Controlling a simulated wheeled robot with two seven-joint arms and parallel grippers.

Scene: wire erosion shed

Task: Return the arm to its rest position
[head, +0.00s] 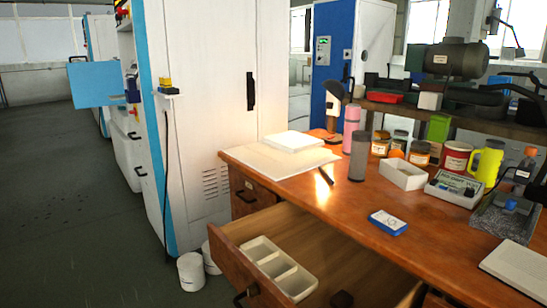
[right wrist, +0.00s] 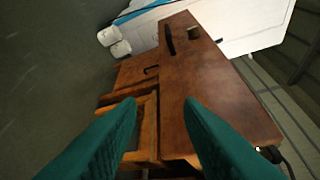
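My right gripper (right wrist: 160,103) shows in the right wrist view as two teal fingers spread well apart, with nothing held between them. The wooden desk (right wrist: 215,85) and its open drawer lie beyond and below the fingertips. Neither gripper can be made out in the head view. There, the desk (head: 330,205) is at the right, with its drawer (head: 325,245) pulled open. A white divided tray (head: 279,268) lies in the drawer. A small dark thing at the drawer's lower part is too cut off to identify.
The desk top holds a blue-and-white box (head: 387,222), a grey cylinder (head: 359,157), a white open box (head: 402,174), several jars and a yellow mug (head: 486,166). A tall white cabinet (head: 205,90) stands left of the desk. Floor at the left (head: 70,200) is clear.

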